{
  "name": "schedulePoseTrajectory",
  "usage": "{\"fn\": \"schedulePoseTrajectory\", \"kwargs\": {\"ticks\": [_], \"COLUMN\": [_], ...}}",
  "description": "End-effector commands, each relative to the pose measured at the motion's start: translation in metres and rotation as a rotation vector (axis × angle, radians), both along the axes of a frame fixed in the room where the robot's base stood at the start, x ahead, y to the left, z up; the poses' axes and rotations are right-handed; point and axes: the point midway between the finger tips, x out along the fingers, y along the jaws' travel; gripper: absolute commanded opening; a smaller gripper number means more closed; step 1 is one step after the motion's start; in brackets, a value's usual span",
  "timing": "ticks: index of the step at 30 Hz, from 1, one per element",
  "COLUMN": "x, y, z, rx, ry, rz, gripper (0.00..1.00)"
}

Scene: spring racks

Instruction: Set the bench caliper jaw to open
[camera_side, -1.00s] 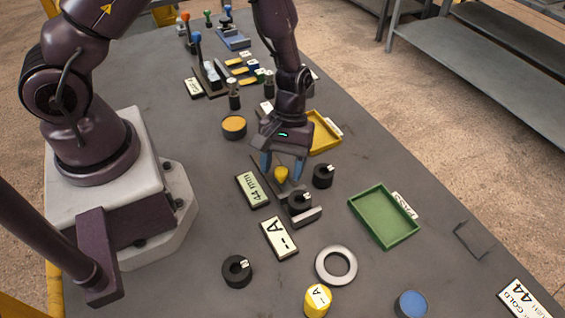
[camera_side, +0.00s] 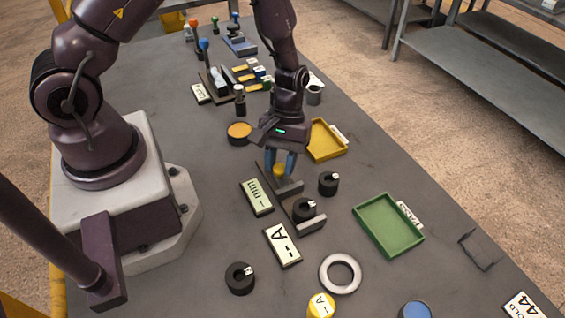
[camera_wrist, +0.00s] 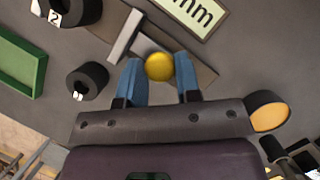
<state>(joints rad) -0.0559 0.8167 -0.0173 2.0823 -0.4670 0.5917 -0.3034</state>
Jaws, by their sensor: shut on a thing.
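The bench caliper (camera_side: 270,187) is a dark flat base with two grey jaws. Its sliding jaw (camera_side: 290,189) bears a yellow knob (camera_side: 279,170). My gripper (camera_side: 280,168) is shut on that knob, with a blue finger on either side; the wrist view shows the knob (camera_wrist: 159,67) between the fingertips. A black ring (camera_side: 304,208) with a white tag sits by the fixed jaw (camera_side: 312,223), with a gap between it and the sliding jaw. The caliper's display (camera_side: 256,197) shows dashes and "mm".
Another black ring (camera_side: 328,183) stands close to the right of the caliper. A "-- A" sign (camera_side: 282,246) lies in front. A green PASS tray (camera_side: 388,252) is at right, a yellow tray (camera_side: 325,152) behind. An orange-topped disc (camera_side: 239,129) stands left of my gripper.

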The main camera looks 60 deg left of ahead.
Motion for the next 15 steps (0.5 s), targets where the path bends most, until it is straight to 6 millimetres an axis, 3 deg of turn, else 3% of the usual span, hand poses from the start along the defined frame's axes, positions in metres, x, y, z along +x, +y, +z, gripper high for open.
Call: {"fn": "schedulePoseTrajectory", "kwargs": {"ticks": [1, 3, 4, 15], "x": [0.0005, 0.0005, 0.0004, 0.0028], "y": [0.0073, 0.0071, 0.0068, 0.0063], "z": [0.0005, 0.0004, 0.0005, 0.0067], "rx": [0.011, 0.011, 0.010, 0.007], "ry": [-0.002, -0.002, -0.002, -0.003], "rz": [0.007, 0.007, 0.006, 0.004], "gripper": [0.38, 0.54, 0.57, 0.57]}}
